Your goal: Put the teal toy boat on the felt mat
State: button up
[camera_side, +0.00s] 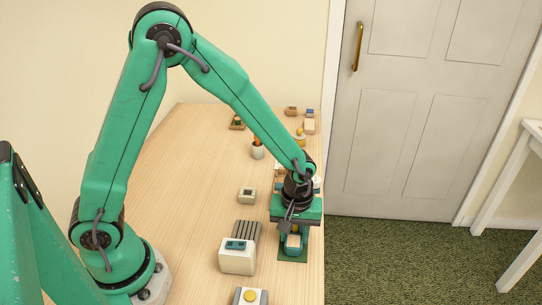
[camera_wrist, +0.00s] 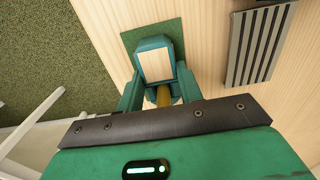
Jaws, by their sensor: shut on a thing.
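The teal toy boat (camera_wrist: 154,44), with a pale cabin block and a yellow part, is between the two fingers of my gripper (camera_wrist: 160,84) in the wrist view. My gripper is shut on it. In the side view the boat (camera_side: 293,241) shows below my gripper (camera_side: 291,236), near the table's right edge. The dark green felt mat (camera_side: 292,259) lies directly under the boat; in the wrist view the mat (camera_wrist: 176,27) shows around the boat's far end. Whether the boat's underside touches the mat cannot be told. My gripper hides part of both.
A grey slatted piece (camera_wrist: 259,45) lies beside the mat. The table's left-middle is clear.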

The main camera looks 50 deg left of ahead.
aim_at(294, 235)
jog(key=shift+f, duration=0.15)
jog(key=o, duration=1)
notch_tip(294, 235, up, 12)
jog(key=shift+r, duration=0.2)
dwell(0.8)
